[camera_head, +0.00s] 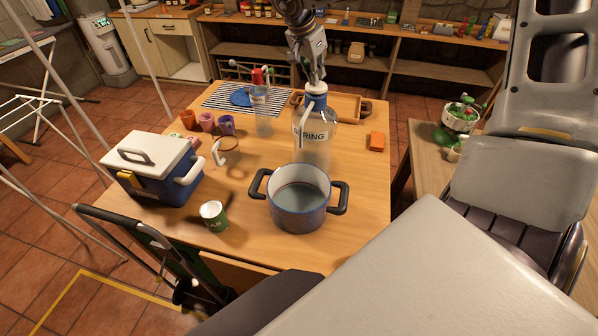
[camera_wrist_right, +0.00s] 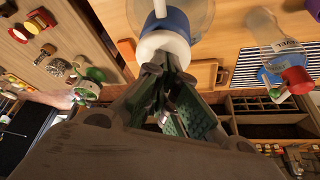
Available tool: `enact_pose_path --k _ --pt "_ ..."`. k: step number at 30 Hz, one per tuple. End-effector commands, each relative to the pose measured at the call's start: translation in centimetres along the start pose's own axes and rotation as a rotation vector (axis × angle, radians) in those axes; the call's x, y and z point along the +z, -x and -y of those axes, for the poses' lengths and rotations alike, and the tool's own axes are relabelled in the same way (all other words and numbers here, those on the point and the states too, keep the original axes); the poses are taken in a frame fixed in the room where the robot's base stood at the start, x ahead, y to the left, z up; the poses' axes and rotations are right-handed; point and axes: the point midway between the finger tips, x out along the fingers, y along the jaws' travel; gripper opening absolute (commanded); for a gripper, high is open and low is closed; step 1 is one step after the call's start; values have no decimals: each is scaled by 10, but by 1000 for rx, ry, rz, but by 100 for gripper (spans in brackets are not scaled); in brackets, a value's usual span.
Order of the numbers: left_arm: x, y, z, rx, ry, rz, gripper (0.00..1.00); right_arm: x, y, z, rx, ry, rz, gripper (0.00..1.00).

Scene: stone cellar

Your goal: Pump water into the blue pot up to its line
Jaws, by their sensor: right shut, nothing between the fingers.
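The blue pot (camera_head: 298,222), with two dark handles, stands on the wooden table with water (camera_head: 300,195) in it. I cannot make out its line. Behind it stands a clear water bottle (camera_head: 314,145) with a blue collar and a white pump, whose spout (camera_head: 306,118) points down toward the pot. My right gripper (camera_head: 315,82) is shut and empty, with its fingertips at the top of the pump. In the right wrist view the shut fingers (camera_wrist_right: 168,65) meet the white pump head (camera_wrist_right: 162,43); I cannot tell how hard they touch. My left gripper is not in view.
A second bottle with a red top (camera_head: 262,112), a glass mug (camera_head: 228,152), a cooler box (camera_head: 155,170) and a green cup (camera_head: 214,215) stand left of the pot and bottle. An orange block (camera_head: 376,141) lies to the right. The table's front right is clear.

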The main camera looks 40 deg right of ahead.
Motion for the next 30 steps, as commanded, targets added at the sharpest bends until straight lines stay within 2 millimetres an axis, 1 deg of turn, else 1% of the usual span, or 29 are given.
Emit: enact_pose_path --k 5,30 --pt "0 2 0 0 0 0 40 0 1 -1 4 2 2 0" --pt "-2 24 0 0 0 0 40 -14 33 0 2 1 1 0"
